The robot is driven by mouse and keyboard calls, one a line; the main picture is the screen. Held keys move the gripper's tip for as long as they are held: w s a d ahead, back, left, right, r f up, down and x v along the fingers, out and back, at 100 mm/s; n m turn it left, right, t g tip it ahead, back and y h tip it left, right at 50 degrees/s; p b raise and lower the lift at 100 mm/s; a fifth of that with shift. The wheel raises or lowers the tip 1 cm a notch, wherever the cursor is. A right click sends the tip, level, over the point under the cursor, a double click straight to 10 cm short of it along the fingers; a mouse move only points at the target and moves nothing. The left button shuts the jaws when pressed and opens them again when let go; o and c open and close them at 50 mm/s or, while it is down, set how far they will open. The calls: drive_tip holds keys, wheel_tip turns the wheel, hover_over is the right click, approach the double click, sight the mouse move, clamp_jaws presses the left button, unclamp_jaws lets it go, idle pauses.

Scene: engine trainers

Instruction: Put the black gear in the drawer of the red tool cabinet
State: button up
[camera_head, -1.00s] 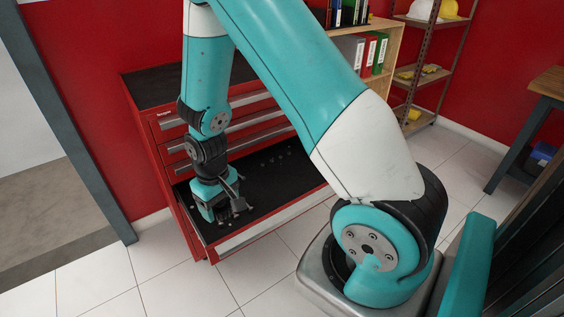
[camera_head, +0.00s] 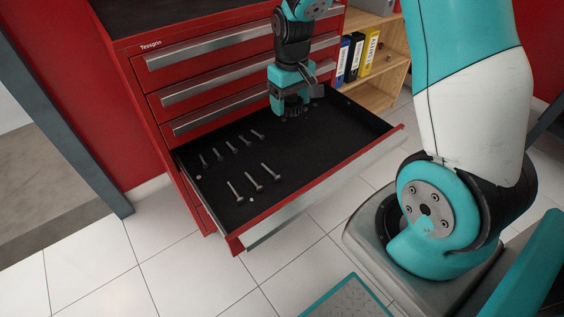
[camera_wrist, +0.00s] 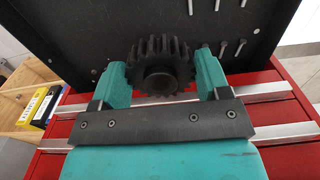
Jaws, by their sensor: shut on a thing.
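The red tool cabinet (camera_head: 190,58) stands against the red wall with its lower drawer (camera_head: 204,178) pulled out. My gripper (camera_head: 290,106) is over the back right part of the open drawer, pointing down. It is shut on the black gear (camera_wrist: 159,64), which sits between the two teal fingers in the wrist view.
Several bolts (camera_head: 257,178) lie in the left half of the drawer. The drawer's middle and right front floor is bare. Closed drawers with metal handles (camera_head: 215,88) are just above and behind. A wooden shelf with binders (camera_head: 356,55) stands to the right.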

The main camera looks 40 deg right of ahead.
sight(294, 163)
drive_tip(key=d+b, duration=0.1)
drive_tip(key=d+f+b, duration=0.1)
drive_tip(key=b, duration=0.1)
drive_tip(key=shift+w+f, duration=0.2)
drive_tip(key=shift+f, duration=0.3)
wheel_tip(294, 163, down, 19)
drive_tip(key=b, duration=0.4)
drive_tip(key=shift+f, duration=0.1)
drive_tip(key=shift+f, duration=0.1)
drive_tip(key=o, duration=1.2)
drive_tip(key=shift+c, duration=0.2)
